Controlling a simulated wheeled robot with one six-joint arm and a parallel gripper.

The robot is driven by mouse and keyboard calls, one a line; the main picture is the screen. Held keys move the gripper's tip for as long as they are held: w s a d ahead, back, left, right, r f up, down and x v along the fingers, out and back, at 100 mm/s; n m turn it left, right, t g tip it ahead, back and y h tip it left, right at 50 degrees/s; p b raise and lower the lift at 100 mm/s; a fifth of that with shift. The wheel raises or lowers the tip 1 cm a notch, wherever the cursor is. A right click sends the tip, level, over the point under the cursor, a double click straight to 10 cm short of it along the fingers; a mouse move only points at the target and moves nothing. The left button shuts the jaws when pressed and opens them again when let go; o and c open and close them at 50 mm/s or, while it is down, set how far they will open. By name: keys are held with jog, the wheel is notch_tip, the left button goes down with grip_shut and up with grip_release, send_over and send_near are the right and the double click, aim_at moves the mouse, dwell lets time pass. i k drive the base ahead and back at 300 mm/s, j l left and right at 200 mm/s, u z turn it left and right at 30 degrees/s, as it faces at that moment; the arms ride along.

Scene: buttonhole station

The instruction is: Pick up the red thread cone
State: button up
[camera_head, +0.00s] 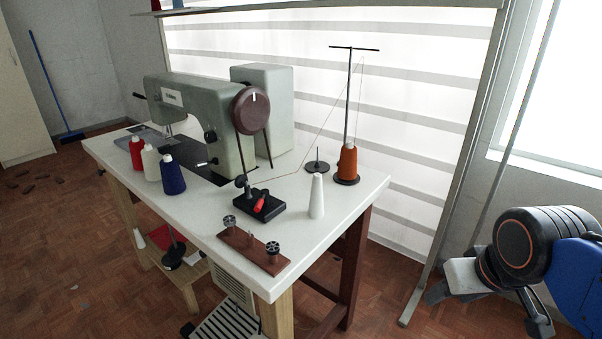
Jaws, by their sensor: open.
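The red thread cone (136,153) stands upright on the white table (220,215), near its left edge in front of the sewing machine. It is the leftmost in a row of cones, with a cream cone (150,163) just right of it and a blue cone (172,176) beyond that. The cream cone stands close to it. My gripper (487,305) is at the lower right, off the table and far from the red cone. Its jaws are open and I see nothing between them. My arm partly hides it.
The sewing machine (200,108) stands behind the cones. An orange cone (347,165) on a tall thread stand, a white cone (317,197), a black-based device (262,208) and a brown block (253,252) occupy the table's right part. The tabletop in front of the cones is clear.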

aim_at(137, 145)
jog(key=u, duration=1.25)
